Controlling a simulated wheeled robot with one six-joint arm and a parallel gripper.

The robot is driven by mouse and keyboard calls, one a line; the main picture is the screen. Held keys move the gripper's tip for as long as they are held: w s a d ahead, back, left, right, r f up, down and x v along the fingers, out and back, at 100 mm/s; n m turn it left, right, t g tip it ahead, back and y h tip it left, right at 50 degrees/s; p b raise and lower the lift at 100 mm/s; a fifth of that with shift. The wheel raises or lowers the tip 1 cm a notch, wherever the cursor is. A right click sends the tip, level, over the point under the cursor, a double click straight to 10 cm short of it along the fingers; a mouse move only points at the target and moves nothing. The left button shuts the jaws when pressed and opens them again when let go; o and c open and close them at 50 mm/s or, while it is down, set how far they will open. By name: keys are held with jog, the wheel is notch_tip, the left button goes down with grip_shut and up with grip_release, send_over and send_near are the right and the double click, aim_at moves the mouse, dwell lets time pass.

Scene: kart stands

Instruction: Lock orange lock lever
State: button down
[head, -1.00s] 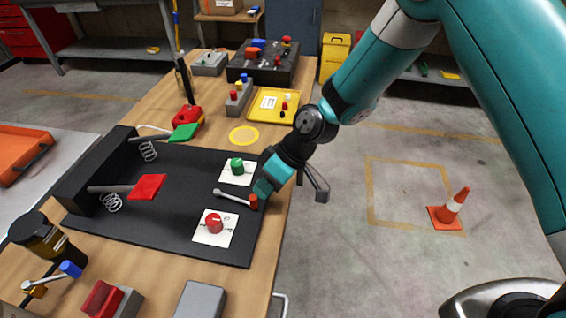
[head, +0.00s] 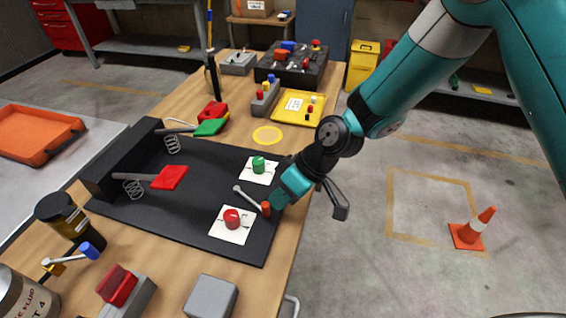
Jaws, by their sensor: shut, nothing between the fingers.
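The orange lock lever is a thin grey bar (head: 250,197) with an orange knob (head: 266,209), on the right part of the black panel (head: 205,215). It points down and right from its pivot, between the green button and the red button. My gripper (head: 278,199) is shut and empty, low at the panel's right edge. Its teal tip is right beside the knob on the far side, close to or touching it; I cannot tell which. The arm comes in from the upper right. The fingertips are partly hidden by the gripper's own body.
A green button (head: 258,165) and a red button (head: 232,219) on white plates flank the lever. Spring-mounted red (head: 170,177) and green (head: 211,127) pedals are to the left. A blue-knobbed lever (head: 89,250) is nearer. Open floor with a cone (head: 474,229) lies right.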

jog(key=shift+s+a, duration=0.1)
jog(key=shift+s, duration=0.3)
jog(key=shift+w+d, duration=0.2)
jog(key=w+d, duration=0.1)
jog(key=d, duration=0.1)
jog(key=w+d+r, duration=0.1)
jog(key=d, duration=0.1)
jog(key=shift+w+b, duration=0.3)
jog(key=shift+w, duration=0.1)
jog(key=s+b+v, duration=0.1)
jog(key=v, duration=0.7)
jog(key=shift+s+d+r, duration=0.15)
jog(key=shift+s+r, duration=0.2)
jog(key=shift+s, duration=0.1)
